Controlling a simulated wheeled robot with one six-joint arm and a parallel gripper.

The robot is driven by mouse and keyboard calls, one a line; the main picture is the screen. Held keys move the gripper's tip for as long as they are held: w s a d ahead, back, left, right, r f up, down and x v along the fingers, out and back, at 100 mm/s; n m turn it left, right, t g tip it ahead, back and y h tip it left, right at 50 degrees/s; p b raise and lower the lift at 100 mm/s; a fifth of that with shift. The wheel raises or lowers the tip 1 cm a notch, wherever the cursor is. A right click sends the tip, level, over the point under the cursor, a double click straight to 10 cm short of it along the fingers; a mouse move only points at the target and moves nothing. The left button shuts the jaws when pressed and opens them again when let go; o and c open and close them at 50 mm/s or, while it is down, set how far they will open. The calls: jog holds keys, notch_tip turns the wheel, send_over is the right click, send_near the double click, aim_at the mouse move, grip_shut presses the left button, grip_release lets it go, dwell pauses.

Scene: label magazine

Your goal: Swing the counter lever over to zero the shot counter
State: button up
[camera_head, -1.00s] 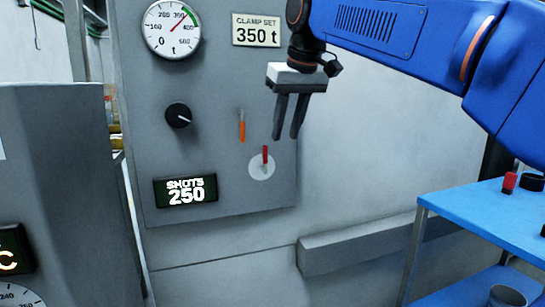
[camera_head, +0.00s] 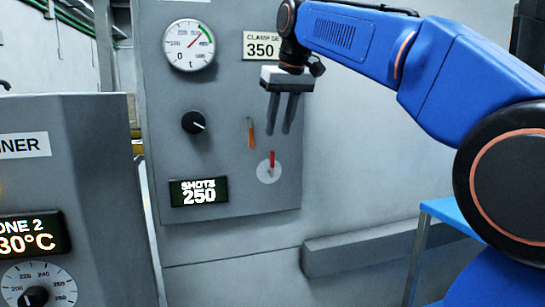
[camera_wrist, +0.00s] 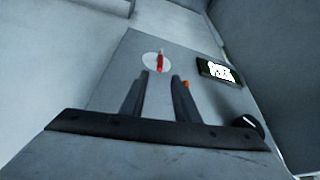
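The shot counter display (camera_head: 199,191) reads 250. To its right is a small red lever (camera_head: 271,160) on a round white plate (camera_head: 268,177), pointing about straight up. The lever also shows in the wrist view (camera_wrist: 160,60), just beyond the fingertips. My gripper (camera_head: 278,130) hangs with its fingers pointing down, just above the lever in the head view. Its two fingers are apart with nothing between them, as the wrist view (camera_wrist: 161,76) also shows. I see no contact with the lever; the exact distance to the panel cannot be told.
An orange handle (camera_head: 251,136) is on the grey panel (camera_head: 225,150) just left of my fingers. A black knob (camera_head: 193,122), a gauge (camera_head: 189,45) and a clamp plate (camera_head: 262,46) are also there. A blue shelf (camera_head: 438,212) stands at right, a grey heater cabinet (camera_head: 95,170) at left.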

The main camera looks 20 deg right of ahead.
aim_at(273, 151)
jog(key=x, duration=1)
jog(key=shift+w+f, duration=0.1)
jog(key=shift+f, duration=0.1)
grip_shut()
